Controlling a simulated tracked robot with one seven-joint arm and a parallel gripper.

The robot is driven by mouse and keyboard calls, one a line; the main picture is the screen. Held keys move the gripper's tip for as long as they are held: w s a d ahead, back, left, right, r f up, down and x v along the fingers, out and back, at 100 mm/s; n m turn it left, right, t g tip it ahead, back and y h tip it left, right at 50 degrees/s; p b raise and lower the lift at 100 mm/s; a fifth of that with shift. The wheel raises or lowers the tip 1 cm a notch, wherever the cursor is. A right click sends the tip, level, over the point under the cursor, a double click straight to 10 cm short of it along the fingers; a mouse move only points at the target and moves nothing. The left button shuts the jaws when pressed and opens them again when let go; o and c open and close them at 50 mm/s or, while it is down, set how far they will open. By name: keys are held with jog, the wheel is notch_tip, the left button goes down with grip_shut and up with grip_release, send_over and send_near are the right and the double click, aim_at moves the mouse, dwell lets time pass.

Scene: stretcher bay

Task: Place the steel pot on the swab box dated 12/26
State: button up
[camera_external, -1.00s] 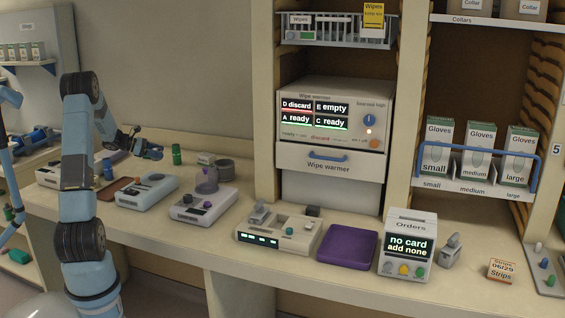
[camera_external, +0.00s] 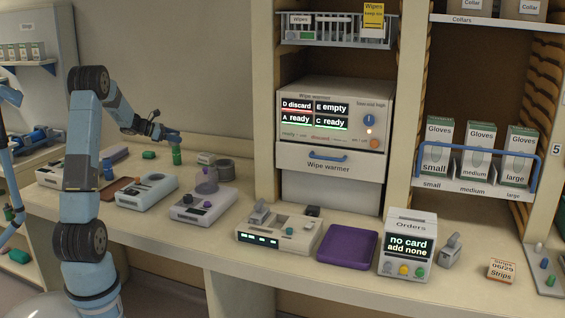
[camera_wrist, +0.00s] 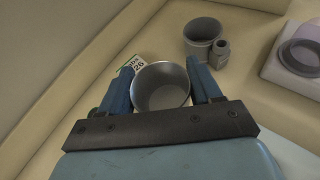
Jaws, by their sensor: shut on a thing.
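The steel pot (camera_wrist: 161,87), a round grey metal cup with an open top, is between my gripper's (camera_wrist: 163,85) two blue fingers in the wrist view, and they are shut on it. The swab box (camera_wrist: 133,66) shows just beyond the pot's upper-left rim; its label is partly hidden, and I read "26" on it. In the external view my gripper (camera_external: 172,138) is above the back left of the counter, left of a small pale box (camera_external: 206,159) that seems to be the swab box. The pot cannot be made out there.
The wall is close behind.

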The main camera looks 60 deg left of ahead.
jog(key=w+r, duration=0.2)
jog(key=w, duration=0.4)
send_over(208, 154)
jog(key=shift+n+y, duration=0.3)
jog(key=shift+n, duration=0.1)
jog(key=f, duration=0.9)
jog(key=shift+s+d+f, duration=0.15)
jog(key=shift+s+d, duration=0.05)
jog(key=shift+s, duration=0.1)
jog(key=shift+w+a+f, duration=0.15)
jog(key=shift+w+f, duration=0.05)
jog(key=shift+f, duration=1.65)
jog(key=o, duration=1.1)
jog(key=shift+f, duration=0.1)
jog(key=shift+c, duration=0.2)
